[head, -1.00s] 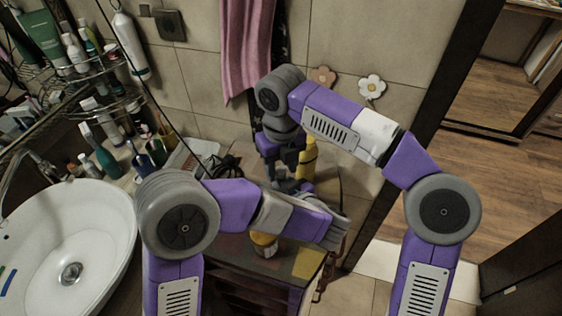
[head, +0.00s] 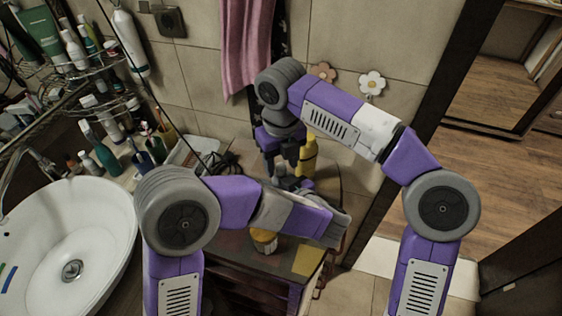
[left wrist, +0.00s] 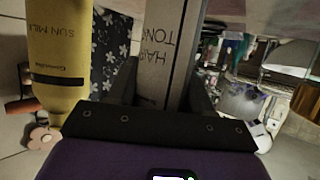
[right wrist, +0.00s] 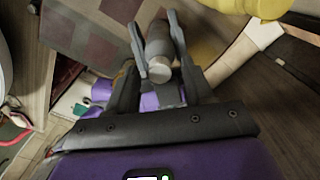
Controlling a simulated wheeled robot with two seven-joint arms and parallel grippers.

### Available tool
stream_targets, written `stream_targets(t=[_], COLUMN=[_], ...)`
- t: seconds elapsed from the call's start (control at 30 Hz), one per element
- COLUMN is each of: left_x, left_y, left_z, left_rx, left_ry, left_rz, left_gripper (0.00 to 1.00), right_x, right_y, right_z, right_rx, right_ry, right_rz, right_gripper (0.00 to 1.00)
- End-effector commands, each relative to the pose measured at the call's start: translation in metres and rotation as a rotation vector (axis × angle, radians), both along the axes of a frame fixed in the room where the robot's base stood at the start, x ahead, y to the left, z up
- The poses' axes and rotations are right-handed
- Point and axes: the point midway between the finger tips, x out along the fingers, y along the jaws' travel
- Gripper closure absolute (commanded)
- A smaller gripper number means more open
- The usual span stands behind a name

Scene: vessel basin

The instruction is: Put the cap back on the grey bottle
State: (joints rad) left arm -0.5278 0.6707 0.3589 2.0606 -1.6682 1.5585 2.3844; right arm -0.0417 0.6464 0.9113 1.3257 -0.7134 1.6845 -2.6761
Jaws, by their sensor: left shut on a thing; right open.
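The grey bottle (head: 284,180), marked "HAIR TONIC", stands upright on the table behind my left forearm in the head view. My left gripper (left wrist: 168,70) is shut on the bottle's body, which shows between its fingers in the left wrist view. A pale grey cap (right wrist: 158,69) sits on top of the bottle in the right wrist view; I cannot tell how tightly it is seated. My right gripper (head: 283,152) is open just above the bottle. Its fingers (right wrist: 158,80) stand apart with nothing gripped between them.
A yellow bottle (head: 308,158) stands close to the right of the grey bottle. A jar with a yellow band (head: 264,240) stands nearer on the table. The white basin (head: 100,240) is at left, with several bottles behind it.

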Motion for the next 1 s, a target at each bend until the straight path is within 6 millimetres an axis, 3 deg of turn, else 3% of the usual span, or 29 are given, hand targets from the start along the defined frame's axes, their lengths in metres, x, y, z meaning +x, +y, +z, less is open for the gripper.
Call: stream_targets(t=[0.27, 0.57, 0.77, 0.97, 1.0], left_x=[0.0, 0.0, 0.0, 0.0, 0.0], left_y=[0.0, 0.0, 0.0, 0.0, 0.0], left_z=[0.001, 0.0, 0.0, 0.0, 0.0], left_rx=[0.0, 0.0, 0.0, 0.0, 0.0], left_ry=[-0.001, -0.001, -0.001, -0.001, -0.001], left_rz=[0.0, 0.0, 0.0, 0.0, 0.0], left_gripper=[1.0, 1.0, 1.0, 1.0, 0.47], right_x=[0.0, 0.0, 0.0, 0.0, 0.0], right_y=[0.001, 0.0, 0.0, 0.0, 0.0], right_z=[0.036, 0.04, 0.04, 0.04, 0.04], right_rx=[0.002, 0.0, 0.0, 0.0, 0.0], right_ry=[-0.002, 0.0, -0.001, -0.001, -0.001], right_rz=[0.0, 0.0, 0.0, 0.0, 0.0], right_gripper=[0.48, 0.48, 0.21, 0.18, 0.18])
